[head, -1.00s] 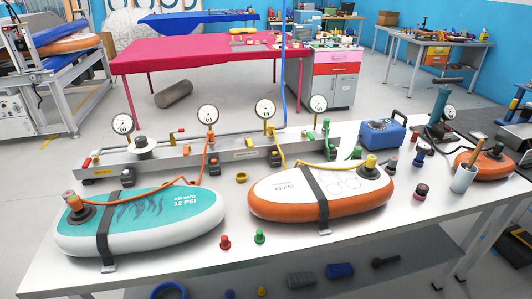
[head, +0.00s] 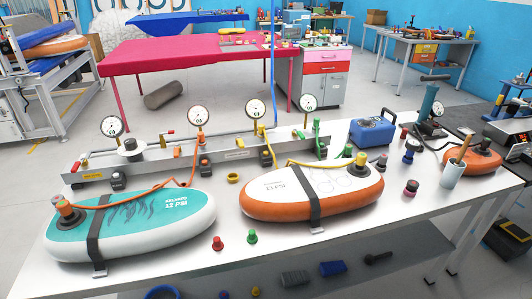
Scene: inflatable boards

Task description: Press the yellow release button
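A yellow cap (head: 361,158) tops the dark valve at the right end of the white and orange board (head: 290,205), with a yellow hose running to it. It may be the release button, but I cannot tell for sure. A separate yellow ring (head: 233,177) lies on the white table between the two boards. A teal and white board (head: 150,222) lies at the left, with an orange-topped valve (head: 66,209) and an orange hose. Dark straps cross both boards. Neither of my grippers shows in the head view.
A grey manifold (head: 225,157) with several gauges runs behind the boards on the white table (head: 330,240). A red cap (head: 217,243) and a green cap (head: 252,237) stand in front. A blue pump box (head: 372,131) and a cup (head: 452,174) stand at the right.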

